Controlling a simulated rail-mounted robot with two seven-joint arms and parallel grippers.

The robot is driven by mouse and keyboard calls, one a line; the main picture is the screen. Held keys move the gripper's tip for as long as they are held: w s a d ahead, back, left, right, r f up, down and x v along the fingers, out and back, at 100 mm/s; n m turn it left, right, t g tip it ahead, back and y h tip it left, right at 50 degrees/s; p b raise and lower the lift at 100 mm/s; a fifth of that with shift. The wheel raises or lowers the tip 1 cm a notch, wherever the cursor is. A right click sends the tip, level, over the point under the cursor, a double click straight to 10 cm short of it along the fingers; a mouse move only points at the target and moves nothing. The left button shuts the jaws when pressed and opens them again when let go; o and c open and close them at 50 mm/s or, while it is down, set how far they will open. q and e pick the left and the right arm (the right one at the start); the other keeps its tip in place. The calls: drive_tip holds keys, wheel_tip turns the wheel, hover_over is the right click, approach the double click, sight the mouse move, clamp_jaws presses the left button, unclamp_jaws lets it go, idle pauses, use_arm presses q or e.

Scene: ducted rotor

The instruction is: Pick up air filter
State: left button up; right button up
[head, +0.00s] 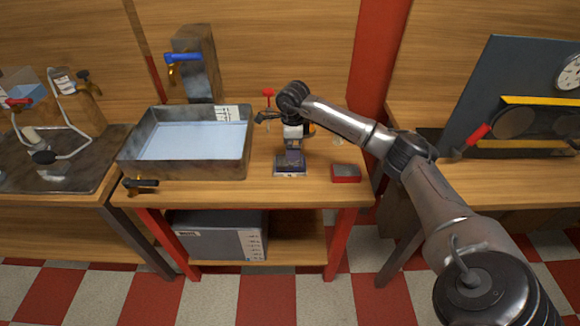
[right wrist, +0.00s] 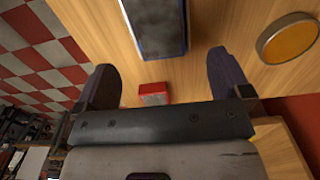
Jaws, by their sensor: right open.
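A small box-shaped piece with a dark face and a pale bluish border, which looks like the air filter (head: 290,172), is on the middle wooden table right of the metal basin. It also shows in the right wrist view (right wrist: 155,28), cut off by the top edge. My right gripper (head: 292,158) points down over it and hides part of it in the head view. In the right wrist view my right gripper (right wrist: 166,82) has its two dark fingers wide apart, with nothing between them touching either one. My left gripper is in neither view.
A small red box (head: 345,173) sits just right of the piece. The metal basin (head: 248,160) of bluish liquid stands to the left. A round orange-topped thing (right wrist: 288,40) is near the right finger. A grey box (head: 215,240) is on the lower shelf.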

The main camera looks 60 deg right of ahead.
sight(290, 164)
drive_tip(key=shift+f, duration=0.85)
drive_tip(key=shift+a+f+b, duration=0.1)
drive_tip(key=shift+f+b, duration=1)
drive_tip(key=shift+f, duration=1.3)
drive_tip(key=c, duration=0.3)
drive_tip(key=shift+r, duration=0.1)
drive_tip(key=c, duration=0.7)
drive_tip(key=shift+c, duration=0.2)
